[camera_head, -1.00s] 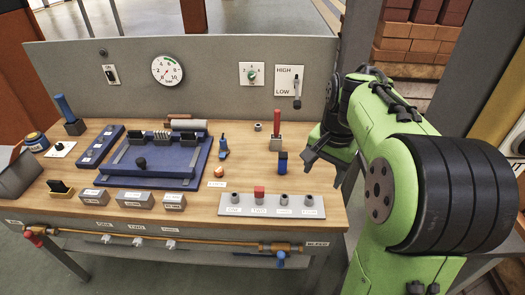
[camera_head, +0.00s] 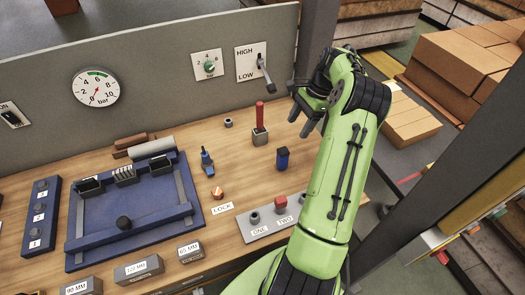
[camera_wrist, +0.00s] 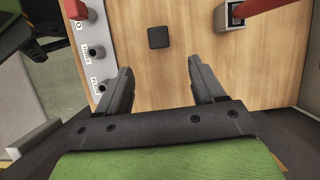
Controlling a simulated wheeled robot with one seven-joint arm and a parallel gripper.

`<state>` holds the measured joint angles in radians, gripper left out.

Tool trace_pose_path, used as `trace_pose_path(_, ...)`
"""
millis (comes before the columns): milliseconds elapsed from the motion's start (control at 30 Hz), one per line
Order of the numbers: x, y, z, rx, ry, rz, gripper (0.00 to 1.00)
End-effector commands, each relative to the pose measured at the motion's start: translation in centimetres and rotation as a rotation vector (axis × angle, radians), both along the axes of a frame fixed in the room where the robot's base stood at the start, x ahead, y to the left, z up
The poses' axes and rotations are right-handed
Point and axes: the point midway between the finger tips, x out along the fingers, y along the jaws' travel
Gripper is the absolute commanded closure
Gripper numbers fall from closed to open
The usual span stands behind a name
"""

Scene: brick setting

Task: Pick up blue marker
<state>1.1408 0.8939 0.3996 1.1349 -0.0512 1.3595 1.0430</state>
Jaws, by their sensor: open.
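A small upright dark blue piece with a dark top (camera_head: 283,159) stands on the bench; it is the likeliest blue marker. In the wrist view it shows from above as a dark square (camera_wrist: 158,37), ahead of and between my fingers, apart from them. My gripper (camera_head: 301,120) is open and empty, above the bench to the right of the piece; its two spread fingers also show in the wrist view (camera_wrist: 162,72). A smaller blue item with a pointed top (camera_head: 207,162) stands farther left.
A red upright bar in a grey holder (camera_head: 260,137) stands close behind the blue piece. A grey strip with knobs (camera_head: 268,219) lies in front, partly hidden by my arm. The blue fixture tray (camera_head: 90,240) is at left. The back panel (camera_head: 165,50) bounds the bench.

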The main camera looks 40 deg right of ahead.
Motion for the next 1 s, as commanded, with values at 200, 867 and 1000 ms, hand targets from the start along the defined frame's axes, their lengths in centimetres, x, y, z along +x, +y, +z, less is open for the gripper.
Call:
trace_pose_path(200, -0.4, -0.4, -1.4, 0.019, 0.004, -0.035, 0.32)
trace_pose_path(867, 0.5, 4.6, -13.2, 0.019, 0.005, -0.031, 0.32)
trace_pose_path(1000, 0.7, 5.2, -15.0, 0.017, 0.003, -0.032, 0.32)
